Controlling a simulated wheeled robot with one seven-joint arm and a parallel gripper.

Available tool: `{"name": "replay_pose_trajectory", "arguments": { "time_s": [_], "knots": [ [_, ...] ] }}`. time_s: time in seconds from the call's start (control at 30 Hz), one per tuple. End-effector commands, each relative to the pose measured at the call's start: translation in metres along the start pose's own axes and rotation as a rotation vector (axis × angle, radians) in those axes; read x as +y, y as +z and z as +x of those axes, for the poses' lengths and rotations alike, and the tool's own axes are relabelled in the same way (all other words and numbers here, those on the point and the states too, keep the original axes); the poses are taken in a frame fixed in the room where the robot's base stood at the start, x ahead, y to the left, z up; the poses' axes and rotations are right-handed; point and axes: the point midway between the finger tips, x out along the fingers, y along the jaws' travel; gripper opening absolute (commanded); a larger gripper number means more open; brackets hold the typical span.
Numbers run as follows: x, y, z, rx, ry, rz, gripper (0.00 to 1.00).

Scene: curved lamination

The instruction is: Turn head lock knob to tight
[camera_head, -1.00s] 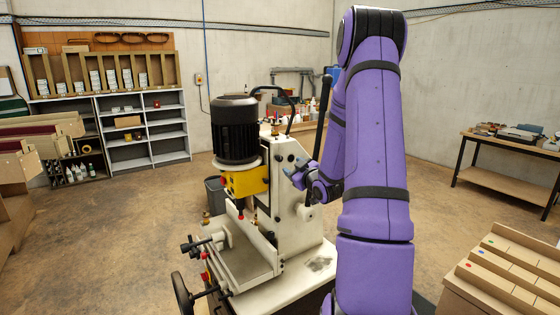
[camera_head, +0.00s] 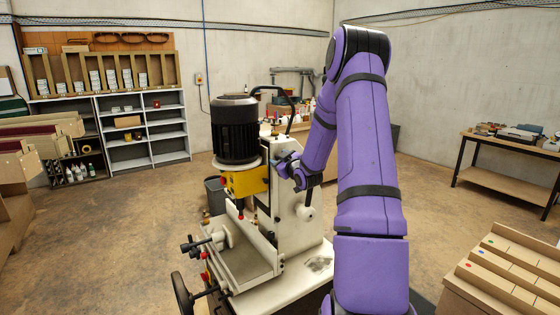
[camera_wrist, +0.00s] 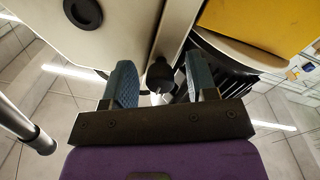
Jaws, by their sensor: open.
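A small dark knob (camera_wrist: 160,76), which looks like the head lock knob, sits at the edge of the machine's cream body in the wrist view. My gripper (camera_wrist: 159,62) has its two blue-grey fingers apart, one on each side of the knob in the picture. I cannot tell whether either finger touches it. In the head view my gripper (camera_head: 283,166) is at the upper right side of the cream machine (camera_head: 292,222), beside the yellow head box (camera_head: 246,182). The knob is not clear in the head view. Its tight or loose setting cannot be read.
A black finned motor (camera_head: 236,130) stands above the yellow box, close left of my gripper. A round black cap (camera_wrist: 83,13) is on the cream body. A handwheel (camera_head: 182,294) is at the machine's lower left.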

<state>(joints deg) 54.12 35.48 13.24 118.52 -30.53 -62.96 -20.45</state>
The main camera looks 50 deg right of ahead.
Motion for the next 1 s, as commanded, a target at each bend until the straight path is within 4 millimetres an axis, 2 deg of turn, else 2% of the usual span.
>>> {"name": "replay_pose_trajectory", "arguments": {
  "time_s": [0.03, 0.2, 0.23, 0.63, 1.0],
  "knots": [
    [0.0, -0.0001, -0.0001, 0.0, 0.0, 0.0, 0.46],
    [0.0001, -0.0001, -0.0002, 0.0, 0.0, 0.0, 0.06],
    [0.0, -0.0001, -0.0002, 0.0, 0.0, 0.0, 0.03],
    [0.0001, -0.0001, -0.0003, -0.003, -0.001, 0.067, 0.04],
    [-0.0001, -0.0003, -0.0003, -0.014, -0.006, 0.354, 0.04]
  ]
}}
